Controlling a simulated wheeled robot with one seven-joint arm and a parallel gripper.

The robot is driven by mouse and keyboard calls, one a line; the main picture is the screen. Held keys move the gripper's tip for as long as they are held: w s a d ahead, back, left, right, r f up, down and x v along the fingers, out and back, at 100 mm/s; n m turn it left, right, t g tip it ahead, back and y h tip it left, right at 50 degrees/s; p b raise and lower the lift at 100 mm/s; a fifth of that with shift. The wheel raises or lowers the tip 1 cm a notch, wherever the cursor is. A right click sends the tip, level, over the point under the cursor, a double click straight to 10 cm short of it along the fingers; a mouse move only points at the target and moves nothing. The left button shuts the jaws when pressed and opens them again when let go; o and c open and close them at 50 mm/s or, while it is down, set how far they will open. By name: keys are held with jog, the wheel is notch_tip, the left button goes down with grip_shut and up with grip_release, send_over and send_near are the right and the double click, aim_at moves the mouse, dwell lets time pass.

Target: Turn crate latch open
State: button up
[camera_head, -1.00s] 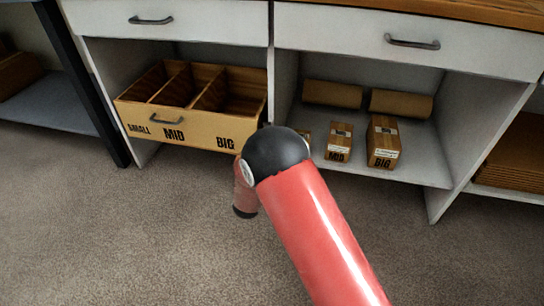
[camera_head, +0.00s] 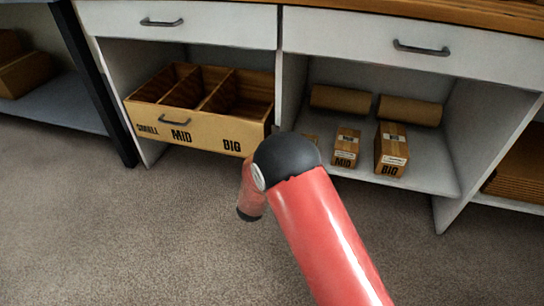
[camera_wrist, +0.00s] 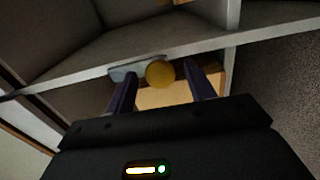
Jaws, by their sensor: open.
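The wooden crate (camera_head: 205,132) stands in the left bay of the cabinet, with three compartments and the words SMALL, MID and BIG on its front beside a dark handle (camera_head: 174,122). In the wrist view, a round yellow knob (camera_wrist: 160,74) with a grey plate (camera_wrist: 125,73) beside it may be the latch. A tan surface (camera_wrist: 163,97) shows below it. My gripper (camera_wrist: 161,80) is open, its two dark fingers pointing toward the knob, which appears between their tips. I cannot tell whether they touch it. In the head view my arm hides the gripper and the latch.
The right bay holds a MID box (camera_head: 346,148), a BIG box (camera_head: 392,150) and two brown rolls (camera_head: 341,99). A partly hidden small box (camera_head: 310,139) is near my arm. White drawers (camera_head: 180,22) are above. The carpet (camera_head: 130,240) in front is clear.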

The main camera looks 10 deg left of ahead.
jog(key=s, duration=0.7)
jog(key=shift+s+a+p, duration=0.15)
jog(key=shift+s+p, duration=0.15)
jog(key=shift+s, duration=0.1)
